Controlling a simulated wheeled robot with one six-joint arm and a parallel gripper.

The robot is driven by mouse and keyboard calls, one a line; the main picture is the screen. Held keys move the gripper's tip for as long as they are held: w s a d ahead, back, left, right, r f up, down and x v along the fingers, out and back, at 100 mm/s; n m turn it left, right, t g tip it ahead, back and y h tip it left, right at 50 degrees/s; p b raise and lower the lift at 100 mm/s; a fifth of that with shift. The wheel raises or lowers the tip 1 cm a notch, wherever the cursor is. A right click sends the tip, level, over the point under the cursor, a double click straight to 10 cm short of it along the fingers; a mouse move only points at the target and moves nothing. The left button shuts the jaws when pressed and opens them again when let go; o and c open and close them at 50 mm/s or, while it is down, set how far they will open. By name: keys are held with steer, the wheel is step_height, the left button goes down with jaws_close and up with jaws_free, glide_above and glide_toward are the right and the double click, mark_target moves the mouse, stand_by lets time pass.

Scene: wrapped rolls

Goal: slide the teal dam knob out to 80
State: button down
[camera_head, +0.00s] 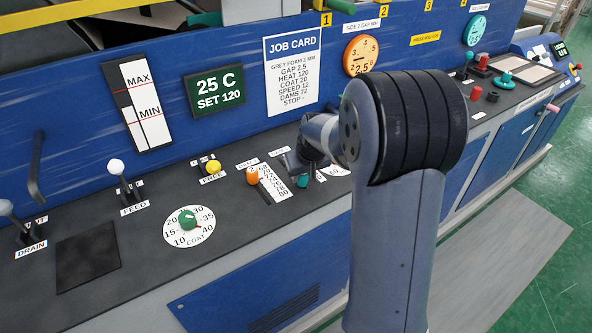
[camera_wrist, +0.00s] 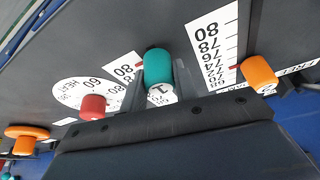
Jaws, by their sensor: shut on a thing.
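The teal dam knob (camera_wrist: 157,68) stands upright in the middle of the wrist view, over a white label with a 1. My gripper (camera_wrist: 157,84) has one dark finger on each side of it and is shut on it. A small red mark at the knob's left lies close to the printed 80 of its scale (camera_wrist: 124,72). The other scale numbers there are mostly hidden by my gripper. In the head view only a little of the teal knob (camera_head: 302,181) shows below my gripper (camera_head: 300,168), and my arm hides most of its scale.
An orange knob (camera_wrist: 259,74) with its own 68 to 80 scale (camera_wrist: 214,45) stands to the right in the wrist view. A red knob (camera_wrist: 93,106) on a round heat dial is to the left. The head view shows a yellow knob (camera_head: 213,167) and green coat dial (camera_head: 187,219).

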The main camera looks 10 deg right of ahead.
steer(key=shift+s+f, duration=0.1)
steer(key=shift+s, duration=0.1)
steer(key=c, duration=1.3)
jaws_free()
steer(key=shift+s+d, duration=0.1)
steer(key=shift+o, duration=1)
steer(key=v, duration=1.1)
